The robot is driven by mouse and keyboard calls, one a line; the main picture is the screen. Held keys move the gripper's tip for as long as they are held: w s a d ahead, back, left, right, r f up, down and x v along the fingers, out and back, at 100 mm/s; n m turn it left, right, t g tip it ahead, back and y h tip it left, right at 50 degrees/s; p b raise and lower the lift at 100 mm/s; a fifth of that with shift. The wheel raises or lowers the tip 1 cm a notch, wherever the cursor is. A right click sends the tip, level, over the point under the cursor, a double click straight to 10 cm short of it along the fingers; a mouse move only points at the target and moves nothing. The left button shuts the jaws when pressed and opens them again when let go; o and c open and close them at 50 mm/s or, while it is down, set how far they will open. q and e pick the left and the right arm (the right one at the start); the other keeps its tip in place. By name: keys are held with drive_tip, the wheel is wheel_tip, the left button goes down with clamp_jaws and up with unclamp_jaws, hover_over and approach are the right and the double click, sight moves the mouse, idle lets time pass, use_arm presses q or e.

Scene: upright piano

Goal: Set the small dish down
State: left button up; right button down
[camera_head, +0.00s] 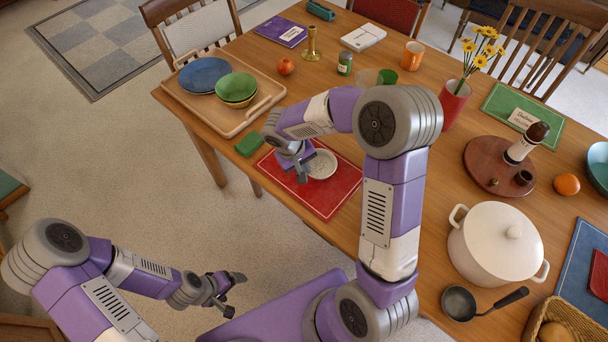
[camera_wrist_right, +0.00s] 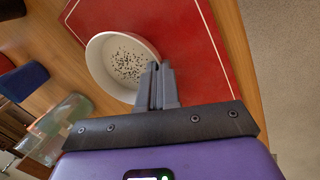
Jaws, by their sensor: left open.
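The small dish (camera_head: 322,164) is white and round with dark specks inside. It is at the red placemat (camera_head: 326,197) near the table's left edge; I cannot tell whether it touches the mat or is just above it. My right gripper (camera_head: 301,171) is at the dish's left side in the head view. In the right wrist view the fingers (camera_wrist_right: 158,84) are close together at the rim of the dish (camera_wrist_right: 121,66), with the rim between them. My left gripper (camera_head: 228,292) is open and empty, low over the floor, away from the table.
The placemat's front part is clear.

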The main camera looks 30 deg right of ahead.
wheel_tip(320, 180, down, 4)
drive_tip(key=shift+b, duration=0.55)
drive_tip(key=shift+r, duration=0.1)
drive_tip(key=c, duration=1.4)
unclamp_jaws()
drive_tip(key=shift+o, duration=0.2)
drive_tip(key=p+v, duration=0.3)
drive_tip(key=v, duration=0.9)
